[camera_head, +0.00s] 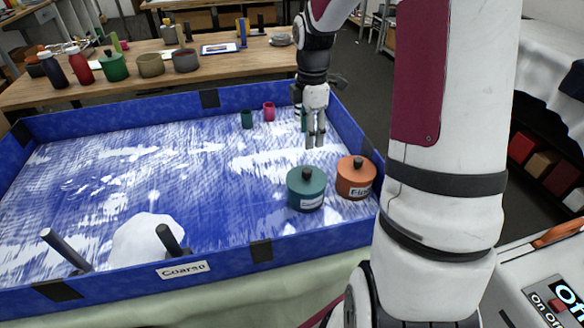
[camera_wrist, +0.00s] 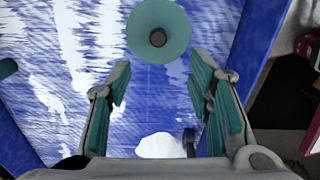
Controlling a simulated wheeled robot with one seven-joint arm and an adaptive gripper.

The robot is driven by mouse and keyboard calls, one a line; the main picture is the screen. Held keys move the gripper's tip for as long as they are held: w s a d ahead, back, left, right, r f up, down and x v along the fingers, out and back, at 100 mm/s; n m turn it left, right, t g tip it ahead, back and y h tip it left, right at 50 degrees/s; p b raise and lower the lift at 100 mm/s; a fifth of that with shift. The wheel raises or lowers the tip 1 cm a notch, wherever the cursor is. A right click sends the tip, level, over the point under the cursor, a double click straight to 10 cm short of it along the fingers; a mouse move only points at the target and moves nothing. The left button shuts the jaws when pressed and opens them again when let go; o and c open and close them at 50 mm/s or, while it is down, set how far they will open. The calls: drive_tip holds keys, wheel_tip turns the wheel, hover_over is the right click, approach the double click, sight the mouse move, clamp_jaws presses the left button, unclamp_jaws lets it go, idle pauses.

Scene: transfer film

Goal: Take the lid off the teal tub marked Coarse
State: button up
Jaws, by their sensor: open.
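The teal tub (camera_head: 307,194) stands in the blue-walled tray, near its right front corner. Its teal lid (camera_head: 306,178) is on and has a dark knob (camera_head: 307,173). A white label is on its front, too small to read surely. My gripper (camera_head: 316,145) is open and empty, pointing down above the tray, behind the teal tub in the head view. It also shows in the wrist view (camera_wrist: 162,85), its fingers apart from the lid.
An orange tub (camera_head: 355,180) with a dark-knobbed lid stands right beside the teal tub. Small teal (camera_head: 247,120) and pink (camera_head: 269,112) cups stand farther back. A white mound (camera_head: 147,240) is front left. The tray's front wall (camera_head: 220,262) carries a "Coarse" label.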

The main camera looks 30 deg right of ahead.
sight(307, 170)
wheel_tip(307, 170, down, 14)
drive_tip(key=shift+w+f+b, duration=0.15)
drive_tip(key=shift+b, duration=0.15)
idle(0.4)
drive_tip(key=shift+c, duration=0.2)
drive_tip(key=c, duration=1)
